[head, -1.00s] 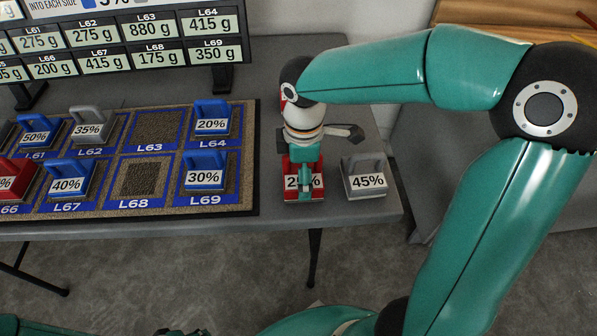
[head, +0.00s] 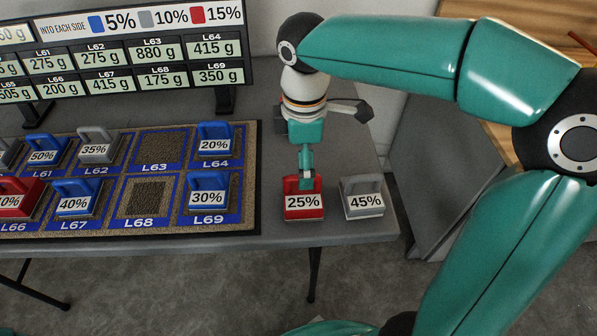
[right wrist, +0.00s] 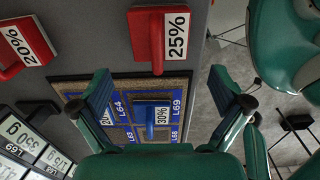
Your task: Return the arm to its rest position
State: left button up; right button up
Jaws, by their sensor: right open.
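My right gripper (head: 305,172) points down just above and behind the red block marked 25% (head: 303,205), which stands on the grey table right of the mat. In the right wrist view, the open fingers of my right gripper (right wrist: 160,88) are wide apart with nothing between them. The red 25% block (right wrist: 150,40) shows beyond the fingertips there, its handle clear of both. In the head view the gripper hides part of that handle. My left gripper is not in view.
A grey 45% block (head: 363,196) stands close to the right of the red one, near the table edge. The mat (head: 250,190) holds several blue, grey and red blocks; squares L63 (head: 160,146) and L68 (head: 146,200) are empty. A display board (head: 130,50) stands behind.

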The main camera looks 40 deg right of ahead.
jog(key=shift+r, duration=0.8)
